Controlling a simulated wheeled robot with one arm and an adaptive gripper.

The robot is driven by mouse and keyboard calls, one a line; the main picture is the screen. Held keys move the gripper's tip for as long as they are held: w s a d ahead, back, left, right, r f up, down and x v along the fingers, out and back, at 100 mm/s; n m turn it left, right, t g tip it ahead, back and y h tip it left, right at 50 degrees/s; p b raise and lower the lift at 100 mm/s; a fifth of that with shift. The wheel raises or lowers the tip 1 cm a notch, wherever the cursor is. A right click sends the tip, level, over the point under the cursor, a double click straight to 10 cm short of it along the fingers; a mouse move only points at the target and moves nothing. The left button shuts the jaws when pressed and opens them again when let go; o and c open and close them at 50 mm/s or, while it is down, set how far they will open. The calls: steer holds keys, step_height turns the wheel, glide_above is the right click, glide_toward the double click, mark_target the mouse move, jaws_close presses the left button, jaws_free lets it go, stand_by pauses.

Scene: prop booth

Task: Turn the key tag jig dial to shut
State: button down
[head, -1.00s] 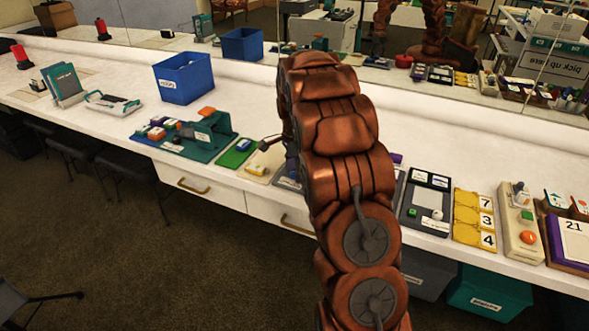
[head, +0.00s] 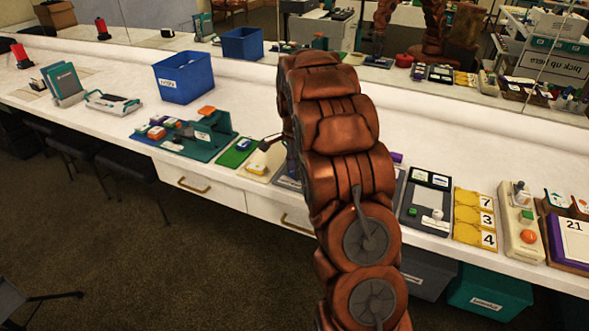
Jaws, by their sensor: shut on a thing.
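My copper-coloured arm (head: 345,170) rises through the middle of the head view and bends over the white counter.
On the counter (head: 230,110) stand a blue bin (head: 184,78), a teal tray (head: 187,135), a green and cream board (head: 236,153), a yellow number board (head: 473,217) and a cream box with an orange button (head: 522,225). A mirror runs along the back. Clear counter lies behind the row.

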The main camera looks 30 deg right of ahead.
steer(key=n+b, duration=0.1)
steer(key=n, duration=0.3)
steer(key=shift+n, duration=0.3)
steer(key=n+b, duration=0.1)
steer(key=n, duration=0.9)
steer(key=shift+b, duration=0.35)
steer(key=n, duration=0.4)
steer(key=shift+n, duration=0.3)
steer(key=c, duration=0.8)
jaws_free()
steer(key=shift+r, duration=0.1)
step_height(320, 180, up, 12)
